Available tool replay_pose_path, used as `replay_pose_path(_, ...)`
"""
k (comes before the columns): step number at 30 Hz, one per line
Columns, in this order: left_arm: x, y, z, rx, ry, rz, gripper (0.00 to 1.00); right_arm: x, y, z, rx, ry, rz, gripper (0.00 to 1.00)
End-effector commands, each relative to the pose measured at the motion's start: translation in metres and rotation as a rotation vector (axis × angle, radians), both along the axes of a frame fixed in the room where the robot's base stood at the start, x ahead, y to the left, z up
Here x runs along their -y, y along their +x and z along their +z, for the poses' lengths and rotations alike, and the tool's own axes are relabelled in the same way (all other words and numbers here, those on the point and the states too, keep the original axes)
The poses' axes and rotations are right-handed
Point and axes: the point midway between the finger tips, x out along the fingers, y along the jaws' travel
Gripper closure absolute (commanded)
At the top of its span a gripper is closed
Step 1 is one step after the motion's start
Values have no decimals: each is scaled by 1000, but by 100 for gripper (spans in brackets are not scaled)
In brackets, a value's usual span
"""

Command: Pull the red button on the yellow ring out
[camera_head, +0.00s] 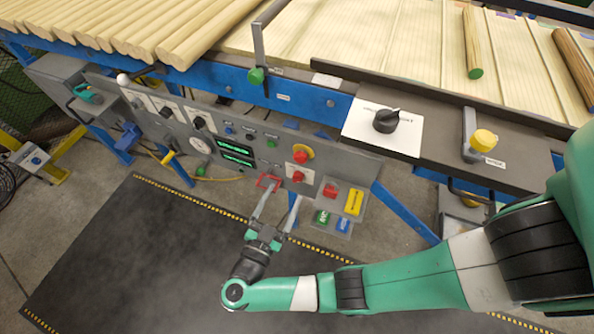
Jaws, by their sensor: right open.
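The red button on the yellow ring (301,153) sits on the right part of the grey control panel (340,161), under the blue conveyor rail. From this view I cannot tell whether it is pressed in or out. My right gripper (283,193) is open, with its two long fingers pointing up at the panel. It is below and a little left of the button, apart from it, and nothing shows between the fingers. My left gripper is not in view.
Another red knob (299,179) sits just below the button. A red bracket (268,181) is by my left fingertip. A box with red, yellow, green and blue buttons (332,207) hangs to the right. Gauges and dark knobs lie left. A dark mat (130,250) covers the floor.

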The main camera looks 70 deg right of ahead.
Motion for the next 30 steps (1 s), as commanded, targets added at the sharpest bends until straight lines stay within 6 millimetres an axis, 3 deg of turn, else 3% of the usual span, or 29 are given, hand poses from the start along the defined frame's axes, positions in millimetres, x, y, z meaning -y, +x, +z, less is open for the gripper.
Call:
replay_pose_path(5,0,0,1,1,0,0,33,12,0,2,1,1,-2,19)
replay_pose_path(19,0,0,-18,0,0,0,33,105,0,0,3,1,-3,19)
replay_pose_path(24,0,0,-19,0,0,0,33,116,1,2,2,0,-1,19)
replay_pose_path(30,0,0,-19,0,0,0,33,117,1,3,2,0,0,19)
